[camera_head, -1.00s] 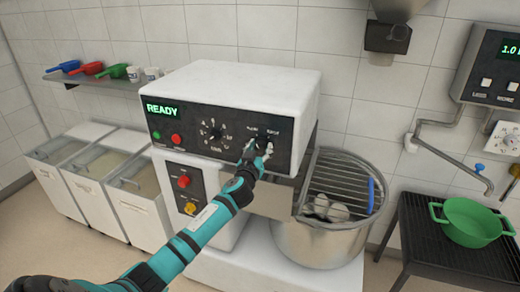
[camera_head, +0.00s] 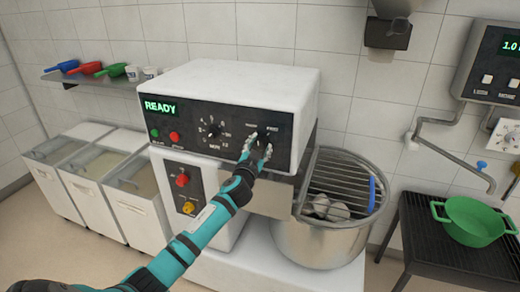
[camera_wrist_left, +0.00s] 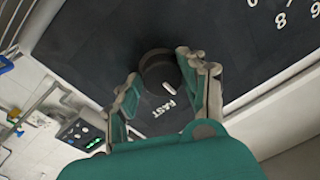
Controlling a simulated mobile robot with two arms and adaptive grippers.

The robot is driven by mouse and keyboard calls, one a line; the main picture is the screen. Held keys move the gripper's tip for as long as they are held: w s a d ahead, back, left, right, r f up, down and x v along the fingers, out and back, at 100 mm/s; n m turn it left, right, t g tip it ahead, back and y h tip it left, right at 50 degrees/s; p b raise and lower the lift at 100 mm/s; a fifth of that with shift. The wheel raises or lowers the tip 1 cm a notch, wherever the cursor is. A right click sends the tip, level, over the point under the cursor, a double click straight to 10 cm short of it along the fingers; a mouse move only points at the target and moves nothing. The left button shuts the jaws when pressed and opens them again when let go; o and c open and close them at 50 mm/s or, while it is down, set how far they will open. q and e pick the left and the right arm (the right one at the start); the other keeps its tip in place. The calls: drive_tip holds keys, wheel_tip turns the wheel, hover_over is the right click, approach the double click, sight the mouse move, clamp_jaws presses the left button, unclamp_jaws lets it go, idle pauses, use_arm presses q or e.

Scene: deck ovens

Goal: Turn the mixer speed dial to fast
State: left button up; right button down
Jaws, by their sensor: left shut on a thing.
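The mixer (camera_head: 240,80) is a white machine with a black front panel and a green READY display (camera_head: 160,106). Its speed dial (camera_wrist_left: 157,70) is a round black knob with a white pointer mark. In the head view the fingers partly cover the dial. My right gripper is not in view.
A numbered timer dial (camera_head: 213,130) and green and red buttons are left of the speed dial. The steel bowl (camera_head: 318,245) under a wire guard (camera_head: 345,180) is at the right. White bins (camera_head: 140,215) stand left; a green pot (camera_head: 470,222) sits on a black rack.

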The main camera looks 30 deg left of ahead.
use_arm(q)
drive_tip(key=m, duration=0.3)
drive_tip(key=shift+a+m+b, duration=0.1)
drive_tip(key=shift+m+b, duration=0.2)
drive_tip(key=shift+m, duration=0.1)
drive_tip(key=shift+r+m+t+h, duration=0.1)
drive_tip(key=shift+m+t+h, duration=0.2)
drive_tip(key=shift+m, duration=1.8)
drive_tip(key=shift+r, duration=0.1)
drive_tip(key=o, duration=1.1)
drive_tip(key=shift+f, duration=0.2)
drive_tip(key=shift+s, duration=0.15)
drive_tip(key=v, duration=1.1)
drive_tip(key=shift+s, duration=0.4)
drive_tip(key=shift+f, duration=0.1)
